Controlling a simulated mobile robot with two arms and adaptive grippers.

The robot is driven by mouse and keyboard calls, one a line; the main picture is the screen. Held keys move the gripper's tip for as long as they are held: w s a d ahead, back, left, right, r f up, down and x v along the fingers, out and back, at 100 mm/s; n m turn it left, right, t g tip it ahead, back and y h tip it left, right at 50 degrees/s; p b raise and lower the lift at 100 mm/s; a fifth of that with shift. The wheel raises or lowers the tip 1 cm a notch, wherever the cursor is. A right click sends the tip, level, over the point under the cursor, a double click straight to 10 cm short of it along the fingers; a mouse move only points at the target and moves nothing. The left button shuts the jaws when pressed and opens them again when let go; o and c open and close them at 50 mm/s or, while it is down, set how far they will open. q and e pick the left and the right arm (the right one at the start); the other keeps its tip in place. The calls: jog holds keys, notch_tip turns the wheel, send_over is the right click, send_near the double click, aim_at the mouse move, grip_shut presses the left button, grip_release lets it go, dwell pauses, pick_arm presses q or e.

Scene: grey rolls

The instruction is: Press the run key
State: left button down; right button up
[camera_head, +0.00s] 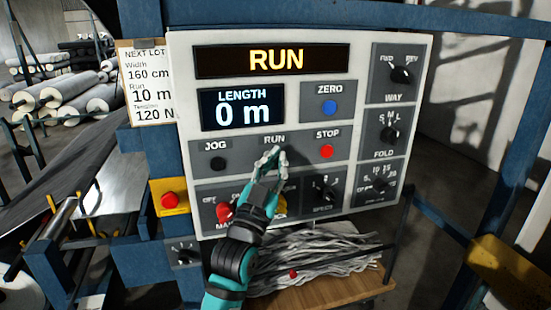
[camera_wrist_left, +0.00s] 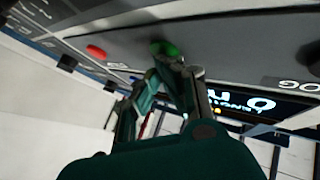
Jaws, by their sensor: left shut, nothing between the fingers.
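The white control panel (camera_head: 300,75) fills the middle of the head view. Its top display (camera_head: 274,60) reads RUN, and the length display (camera_head: 242,109) reads 0 m. My left gripper (camera_head: 271,156) is shut and empty, with its fingertips just under the RUN label, covering the key there. In the left wrist view the green run key (camera_wrist_left: 165,48) shows right at the fingertips of my left gripper (camera_wrist_left: 167,66). They are touching it or very close; I cannot tell which. My right gripper is not in view.
The red stop key (camera_head: 327,151) is right of my fingers, the black jog key (camera_head: 218,164) left, the blue zero key (camera_head: 329,107) above right. Rotary knobs (camera_head: 403,74) line the panel's right side. A red button on a yellow box (camera_head: 170,200) sits left.

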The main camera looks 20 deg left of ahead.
pick_arm(q)
jog(key=shift+s+d, duration=0.45)
jog(key=shift+s, duration=0.25)
jog(key=s+d, duration=0.1)
jog(key=s, duration=0.1)
jog(key=s+d+p, duration=0.1)
jog(key=s, duration=0.1)
jog(key=shift+d, duration=0.4)
jog(key=shift+f, duration=0.1)
dwell(0.5)
